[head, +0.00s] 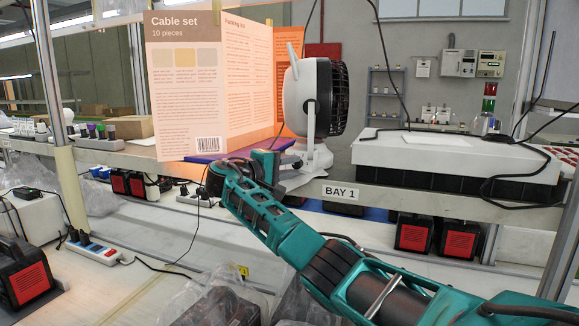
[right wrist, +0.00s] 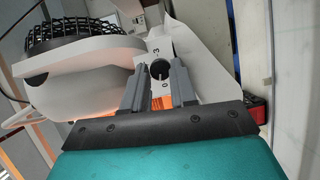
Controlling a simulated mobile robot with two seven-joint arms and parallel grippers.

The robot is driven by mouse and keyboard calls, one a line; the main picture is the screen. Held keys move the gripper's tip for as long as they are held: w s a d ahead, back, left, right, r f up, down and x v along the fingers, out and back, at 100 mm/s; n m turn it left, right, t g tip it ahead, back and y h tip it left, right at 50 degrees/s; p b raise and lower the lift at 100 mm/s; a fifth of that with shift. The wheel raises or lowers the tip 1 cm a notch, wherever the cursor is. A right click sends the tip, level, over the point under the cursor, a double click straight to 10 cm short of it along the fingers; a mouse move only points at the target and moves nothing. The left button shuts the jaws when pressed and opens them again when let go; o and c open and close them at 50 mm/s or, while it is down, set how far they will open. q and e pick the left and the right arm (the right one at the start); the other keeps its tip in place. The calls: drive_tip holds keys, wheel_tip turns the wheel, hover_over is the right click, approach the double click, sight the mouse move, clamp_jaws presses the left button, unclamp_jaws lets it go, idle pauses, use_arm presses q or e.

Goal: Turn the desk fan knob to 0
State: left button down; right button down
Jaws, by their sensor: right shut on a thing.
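The white desk fan (head: 303,95) with a black grille stands on the shelf, its head facing right. In the right wrist view its white body (right wrist: 105,55) and black grille (right wrist: 70,32) are at the upper left. The dark round knob (right wrist: 159,69) is on the fan's base, with a "3" above it and a "0" below it. My right gripper (right wrist: 159,78) is shut on the knob, one grey finger on each side. Its exact pointer setting is hard to read. In the head view my right gripper (head: 272,163) reaches the fan's base, and the knob is hidden. My left gripper is out of view.
A large "Cable set" leaflet (head: 185,90) stands just left of the fan, with a purple item (head: 205,150) below it. A white-topped case (head: 450,155) is on the right. Power strips (head: 92,248) and black-and-red units (head: 25,280) are on the lower level.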

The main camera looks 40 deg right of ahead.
drive_tip(key=shift+f+n+h, duration=0.15)
drive_tip(key=shift+n+h, duration=0.45)
drive_tip(key=shift+n, duration=0.8)
drive_tip(key=c, duration=0.9)
unclamp_jaws()
drive_tip(key=shift+f, duration=0.1)
